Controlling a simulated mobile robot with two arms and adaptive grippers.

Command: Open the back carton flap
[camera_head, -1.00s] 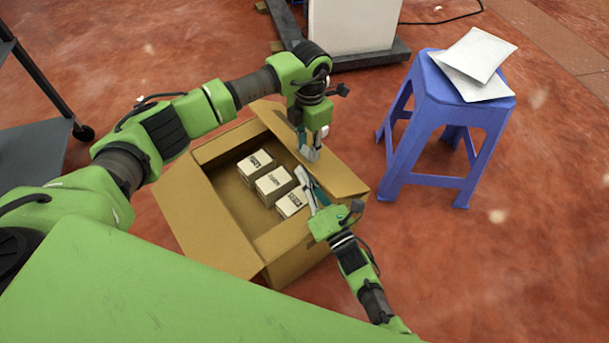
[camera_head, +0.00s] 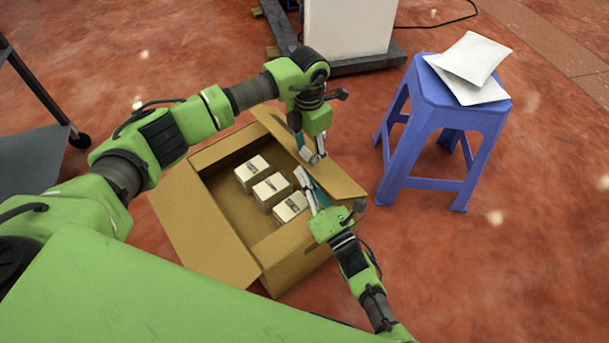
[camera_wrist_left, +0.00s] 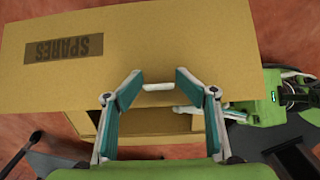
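The brown open carton (camera_head: 207,253) stands on the floor with several small white-topped boxes inside. One flap is spread to the left. Another flap (camera_head: 338,180) runs along the carton's upper right side; I take it to be the back flap. In the left wrist view, a flap (camera_wrist_left: 175,35) bears a dark "SPARES" label (camera_wrist_left: 63,48). My left gripper (camera_head: 311,160) is at the back flap's edge; its fingers (camera_wrist_left: 158,75) are apart, with no grasp visible. My right gripper (camera_head: 306,186) is at the flap's lower left edge; its finger gap is unclear.
A blue stool (camera_head: 432,103) with white packets (camera_head: 472,62) stands to the right. A white cabinet (camera_head: 348,25) on a dark base is behind the carton. A dark cart (camera_head: 30,155) is at the left. Red floor is clear at the lower right.

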